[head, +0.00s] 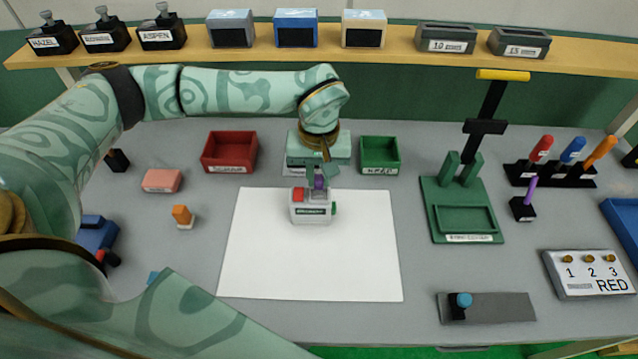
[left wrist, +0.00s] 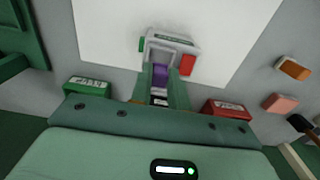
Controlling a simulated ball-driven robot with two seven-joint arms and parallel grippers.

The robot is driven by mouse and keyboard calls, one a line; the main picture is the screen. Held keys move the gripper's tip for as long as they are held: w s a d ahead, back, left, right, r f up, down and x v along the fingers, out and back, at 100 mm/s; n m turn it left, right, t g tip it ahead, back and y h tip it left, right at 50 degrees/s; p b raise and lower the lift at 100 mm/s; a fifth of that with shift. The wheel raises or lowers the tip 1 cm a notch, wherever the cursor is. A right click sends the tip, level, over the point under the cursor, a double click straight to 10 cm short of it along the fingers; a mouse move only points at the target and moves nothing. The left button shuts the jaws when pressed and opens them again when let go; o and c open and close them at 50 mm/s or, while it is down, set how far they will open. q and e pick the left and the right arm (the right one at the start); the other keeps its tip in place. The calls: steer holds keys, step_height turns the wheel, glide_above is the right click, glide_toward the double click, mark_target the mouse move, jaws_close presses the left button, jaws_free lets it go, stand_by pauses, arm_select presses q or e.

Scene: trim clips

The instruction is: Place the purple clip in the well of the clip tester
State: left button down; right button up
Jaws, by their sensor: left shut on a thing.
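The clip tester (head: 311,213) is a small grey box with a red block on its left and a green button on its right, standing on the white sheet. My left gripper (head: 325,172) points down over the back of it, shut on the purple clip (head: 319,183). In the left wrist view the purple clip (left wrist: 161,75) sits between the fingers (left wrist: 160,88), right at the tester (left wrist: 172,45). The fingers partly hide the clip, and I cannot tell whether it is inside the well or just above it. My right gripper is not in view.
A red bin (head: 229,152) and a green bin (head: 380,155) stand behind the white sheet (head: 310,265). A green press (head: 462,210) stands to the right. The sheet's front is clear.

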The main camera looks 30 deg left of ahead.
mark_target(319, 180)
arm_select(q)
steer(key=shift+s+f, duration=0.1)
steer(key=shift+f, duration=1.3)
steer(key=shift+f, duration=0.1)
steer(key=c, duration=1.3)
jaws_free()
steer(key=shift+c, duration=0.2)
step_height(319, 180, up, 12)
steer(key=p, duration=0.1)
